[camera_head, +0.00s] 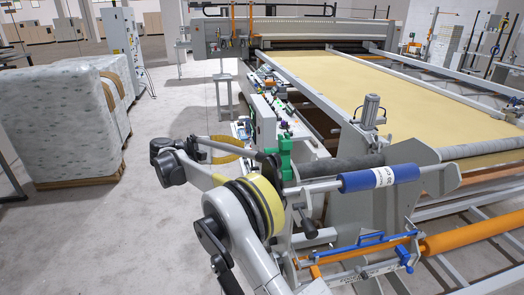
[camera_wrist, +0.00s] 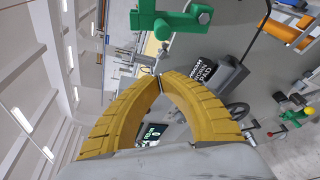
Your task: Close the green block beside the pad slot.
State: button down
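The green block (camera_head: 285,146) is on the machine's near side, by the left end of a metal bar. In the wrist view a green clamp-like piece (camera_wrist: 178,22) with a metal bolt end is at the top, beyond my fingertips. I cannot tell whether it is open or closed. A dark holder labelled "WORN PAD" (camera_wrist: 224,78) lies to its lower right; I cannot tell if it is the pad slot. My gripper (camera_wrist: 160,77) has yellow ribbed fingers whose tips meet, with nothing between them. In the head view my gripper (camera_head: 243,148) is left of the green block, apparently apart from it.
A blue roller (camera_head: 366,180) on a bar lies to the right of the green block. An orange tube (camera_head: 470,228) and a blue-handled mechanism (camera_head: 372,243) are below it. Wrapped bales (camera_head: 60,115) stand at left. The floor (camera_head: 95,225) between is clear.

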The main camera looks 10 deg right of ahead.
aim_at(265, 150)
jog(key=s+d, duration=0.1)
jog(key=d, duration=0.7)
jog(key=shift+f+h+b, duration=0.4)
jog(key=shift+s+a, duration=0.1)
dwell(0.4)
